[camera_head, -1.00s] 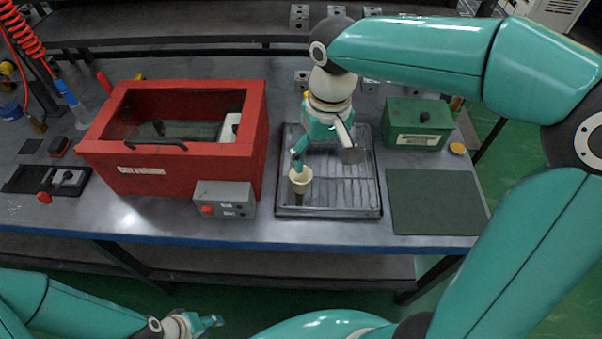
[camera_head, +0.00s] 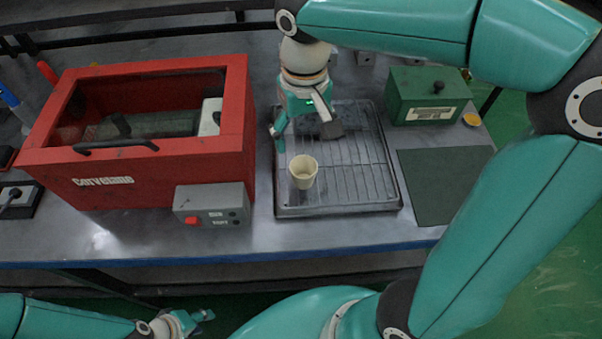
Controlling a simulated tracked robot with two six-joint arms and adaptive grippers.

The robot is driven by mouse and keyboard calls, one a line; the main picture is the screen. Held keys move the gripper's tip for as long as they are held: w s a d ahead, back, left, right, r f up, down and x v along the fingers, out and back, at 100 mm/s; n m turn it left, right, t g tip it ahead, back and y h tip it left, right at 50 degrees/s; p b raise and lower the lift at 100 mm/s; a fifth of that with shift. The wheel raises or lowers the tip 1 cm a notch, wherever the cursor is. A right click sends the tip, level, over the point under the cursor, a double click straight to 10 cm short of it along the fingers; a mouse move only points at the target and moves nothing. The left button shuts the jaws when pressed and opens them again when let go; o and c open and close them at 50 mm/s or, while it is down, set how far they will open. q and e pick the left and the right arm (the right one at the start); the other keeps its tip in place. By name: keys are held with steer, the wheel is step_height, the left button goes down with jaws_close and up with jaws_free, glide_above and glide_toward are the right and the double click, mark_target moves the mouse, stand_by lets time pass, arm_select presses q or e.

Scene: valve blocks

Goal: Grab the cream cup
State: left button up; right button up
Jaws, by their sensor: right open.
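The cream cup (camera_head: 303,173) stands upright, open end up, on the front left part of the dark ribbed tray (camera_head: 335,210). My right gripper (camera_head: 305,138) is open and points down over the tray. Its left finger is just behind and left of the cup's rim in the picture, and its right finger is behind and to the right. The cup does not look gripped, and the exact gap is hard to judge. My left gripper (camera_head: 197,318) is low at the bottom, in front of the bench and far from the cup. Its jaws are too small to read.
A red box (camera_head: 130,180) with a clear lid and a grey control box (camera_head: 212,204) with a red button stand left of the tray. A green box (camera_head: 428,97) stands behind the bare green mat (camera_head: 440,180) on the right. Metal blocks (camera_head: 364,57) lie behind.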

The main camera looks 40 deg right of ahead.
glide_above(303, 175)
steer(key=s, duration=0.2)
steer(key=f, duration=0.9)
steer(key=shift+a+f+b, duration=0.2)
steer(key=shift+a+b, duration=0.15)
steer(key=shift+w+f, duration=0.2)
steer(key=shift+f, duration=1.1)
steer(key=shift+w+f, duration=0.2)
steer(key=shift+f, duration=1.1)
steer(key=c, duration=1.3)
